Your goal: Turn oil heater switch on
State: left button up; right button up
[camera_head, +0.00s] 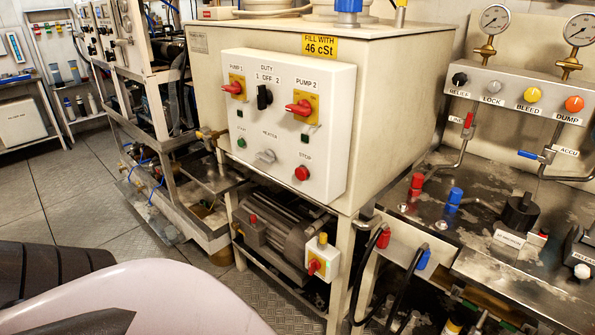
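The heater switch (265,156) is a small grey knob low in the middle of a white control panel (325,150), below a small label that reads "HEATER". Its exact setting is hard to read at this size. The panel is on the front of a large cream tank (400,75) with a yellow "FILL WITH 46 cSt" label (320,45). Nothing covers the switch. Neither of my grippers shows in the view.
Near the switch are red pump handles (299,108), a black duty knob (264,96), a green button (241,143) and a red stop button (302,173). A motor (275,230) sits below. A valve and gauge bench (500,210) stands right. Floor (60,185) is open at left.

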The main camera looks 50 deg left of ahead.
aim_at(269, 157)
jog(key=u, duration=1.8)
